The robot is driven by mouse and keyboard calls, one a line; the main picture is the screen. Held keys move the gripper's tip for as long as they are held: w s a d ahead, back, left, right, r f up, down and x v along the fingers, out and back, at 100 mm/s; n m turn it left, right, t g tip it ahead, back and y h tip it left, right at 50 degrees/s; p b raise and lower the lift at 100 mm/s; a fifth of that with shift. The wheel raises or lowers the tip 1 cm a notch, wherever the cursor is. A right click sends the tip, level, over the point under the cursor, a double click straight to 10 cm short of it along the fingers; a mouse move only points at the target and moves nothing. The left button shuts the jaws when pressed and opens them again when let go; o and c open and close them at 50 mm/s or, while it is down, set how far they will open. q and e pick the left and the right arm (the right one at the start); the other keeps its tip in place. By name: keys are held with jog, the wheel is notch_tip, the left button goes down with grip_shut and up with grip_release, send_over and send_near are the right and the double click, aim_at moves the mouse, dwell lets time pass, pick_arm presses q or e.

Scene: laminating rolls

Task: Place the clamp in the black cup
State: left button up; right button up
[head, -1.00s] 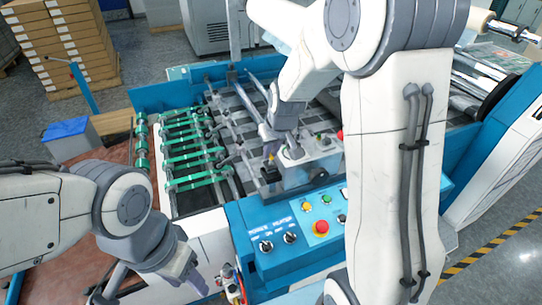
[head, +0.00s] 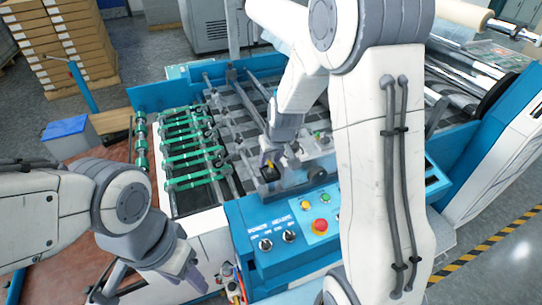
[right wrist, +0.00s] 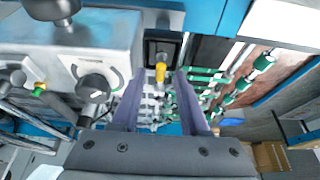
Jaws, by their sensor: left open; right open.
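A small black, square-mouthed cup (head: 270,174) stands at the left end of the grey block on the machine; it also shows in the right wrist view (right wrist: 162,47). A small yellow-tipped piece, which looks like the clamp (head: 268,164), is at the cup's mouth; its yellow end (right wrist: 160,73) points toward the right wrist camera. I cannot tell how deep it sits. My right gripper (head: 280,157) is open just above it, with a finger on each side in the wrist view and no visible contact. My left gripper (head: 188,276) is open and empty, low at the left.
The grey block with knobs (right wrist: 90,75) stands close beside my right gripper. Green rollers (head: 190,150) lie left of the cup. A blue panel with buttons and a red knob (head: 320,226) is in front. Stacked cartons (head: 65,45) stand at the back left.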

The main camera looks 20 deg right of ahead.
jog(key=b+v, duration=0.2)
jog(key=v, duration=1)
jog(key=s+a+f+n+g+y, duration=0.1)
jog(key=s+a+f+n+g, duration=0.15)
jog(key=s+a, duration=0.85)
jog(key=s+a+f+n+g, duration=0.1)
jog(key=s+a+n, duration=0.1)
jog(key=s, duration=0.4)
jog(key=s+a+n+g, duration=0.1)
jog(key=s+a+n, duration=0.1)
jog(key=s, duration=0.5)
jog(key=shift+s+a+f, duration=0.25)
jog(key=shift+a+f, duration=0.15)
jog(key=shift+a, duration=0.05)
notch_tip(320, 180, down, 5)
jog(key=b, duration=0.5)
jog(key=shift+f, duration=0.2)
